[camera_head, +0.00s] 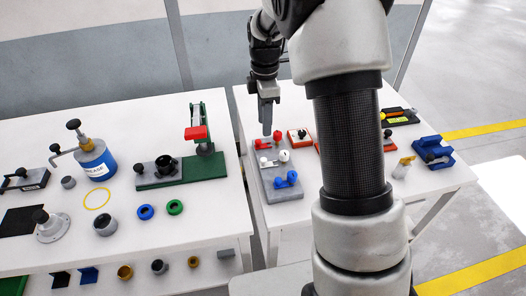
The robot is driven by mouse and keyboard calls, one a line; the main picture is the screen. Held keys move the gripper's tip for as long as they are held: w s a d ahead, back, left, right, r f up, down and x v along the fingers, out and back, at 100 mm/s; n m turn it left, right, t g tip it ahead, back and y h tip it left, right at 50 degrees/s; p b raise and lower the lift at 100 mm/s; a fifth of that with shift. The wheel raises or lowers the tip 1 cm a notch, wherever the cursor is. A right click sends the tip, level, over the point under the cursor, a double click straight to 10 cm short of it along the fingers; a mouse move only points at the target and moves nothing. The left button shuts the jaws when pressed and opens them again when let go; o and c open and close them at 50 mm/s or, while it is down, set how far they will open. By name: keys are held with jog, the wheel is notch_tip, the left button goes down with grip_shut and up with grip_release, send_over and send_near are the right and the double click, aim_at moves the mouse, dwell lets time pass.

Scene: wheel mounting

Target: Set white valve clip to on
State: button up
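The white valve clip (284,156) sits in the middle of a grey board (291,194) on the right table, with a second white part at its left end. A red clip (277,135) is behind it and a blue clip (291,178) is in front of it on the same board. My gripper (267,128) points down over the back of the board, close to the red clip and behind the white one. Its fingers look edge-on and close together, so I cannot tell if they are apart. No held object shows. The white clip's on or off setting is too small to read.
My arm covers the middle of the right table (432,185). The left table (222,215) holds a grease can (95,160), rings and a green-based press (200,165).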

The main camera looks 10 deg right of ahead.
aim_at(264, 159)
notch_tip(264, 159, down, 14)
jog(key=shift+f+b, duration=0.1)
jog(key=shift+b, duration=0.5)
grip_shut()
